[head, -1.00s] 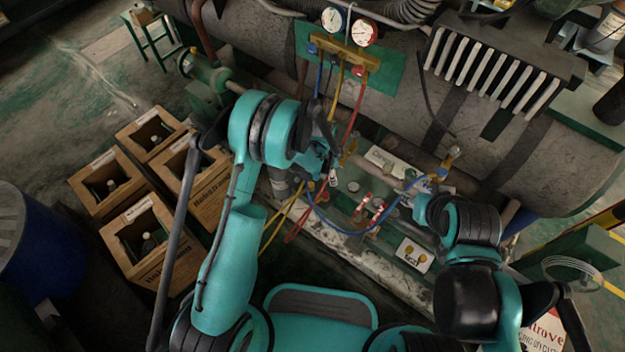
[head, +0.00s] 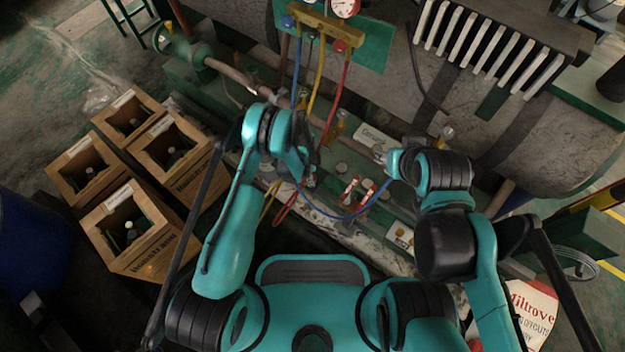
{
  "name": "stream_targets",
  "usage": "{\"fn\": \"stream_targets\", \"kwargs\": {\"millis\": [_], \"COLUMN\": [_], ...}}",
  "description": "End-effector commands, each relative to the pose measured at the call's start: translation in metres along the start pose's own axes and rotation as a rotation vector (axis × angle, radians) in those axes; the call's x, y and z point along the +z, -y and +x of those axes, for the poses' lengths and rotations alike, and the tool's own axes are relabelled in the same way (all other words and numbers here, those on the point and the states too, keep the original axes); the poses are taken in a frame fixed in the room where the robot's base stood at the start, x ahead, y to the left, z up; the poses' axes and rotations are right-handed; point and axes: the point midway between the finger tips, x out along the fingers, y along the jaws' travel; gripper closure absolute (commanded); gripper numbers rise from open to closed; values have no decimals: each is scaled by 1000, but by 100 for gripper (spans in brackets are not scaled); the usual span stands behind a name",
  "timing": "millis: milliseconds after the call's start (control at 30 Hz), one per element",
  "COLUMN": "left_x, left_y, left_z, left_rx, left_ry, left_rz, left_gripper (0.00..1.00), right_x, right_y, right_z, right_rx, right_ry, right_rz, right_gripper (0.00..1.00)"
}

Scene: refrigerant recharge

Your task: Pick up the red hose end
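The red hose (head: 331,90) hangs from the gauge manifold (head: 318,24) and drops behind my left arm. A red loop (head: 284,208) shows low beside that arm, next to a yellow hose. I cannot make out the red hose's free end. My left gripper (head: 309,181) points down over the bench near the hoses, mostly hidden by its own arm. My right gripper (head: 381,155) is above the bench, near a white label card. Whether either gripper is open or shut is unclear.
A blue hose (head: 345,217) sags between the two arms. Two red-and-white items (head: 359,190) stand on the bench between the grippers. Wooden crates (head: 136,238) with bottles stand at left. A large grey tank (head: 400,95) lies behind the bench, with a finned unit (head: 490,50) on it.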

Motion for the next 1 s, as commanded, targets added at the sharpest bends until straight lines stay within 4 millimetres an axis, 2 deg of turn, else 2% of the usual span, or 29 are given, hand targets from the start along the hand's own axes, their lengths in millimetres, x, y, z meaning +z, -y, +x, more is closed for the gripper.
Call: {"fn": "stream_targets", "kwargs": {"millis": [33, 100, 333, 500, 533, 833, 1000], "left_x": [0, -1, -1, -1, -1, -1, -4], "left_y": [0, 0, 0, 0, 0, 0, 0], "left_z": [12, 18, 17, 17, 17, 16, -6], "left_rx": [0, 0, 0, 0, 0, 0, 0], "left_ry": [0, 0, 0, 0, 0, 0, 0], "left_rz": [1, 1, 1, 1, 1, 1, 1], "left_gripper": [50, 50, 50, 95, 100, 100, 100], "right_x": [4, 6, 4, 4, 4, 4, -2], "right_y": [0, 0, 0, 0, 0, 0, 0], "right_z": [6, 8, 6, 6, 6, 6, -3], "right_rx": [0, 0, 0, 0, 0, 0, 0], "right_ry": [0, 0, 0, 0, 0, 0, 0], "right_rz": [0, 0, 0, 0, 0, 0, 0], "right_gripper": [60, 60, 60, 60, 60, 60, 60]}}
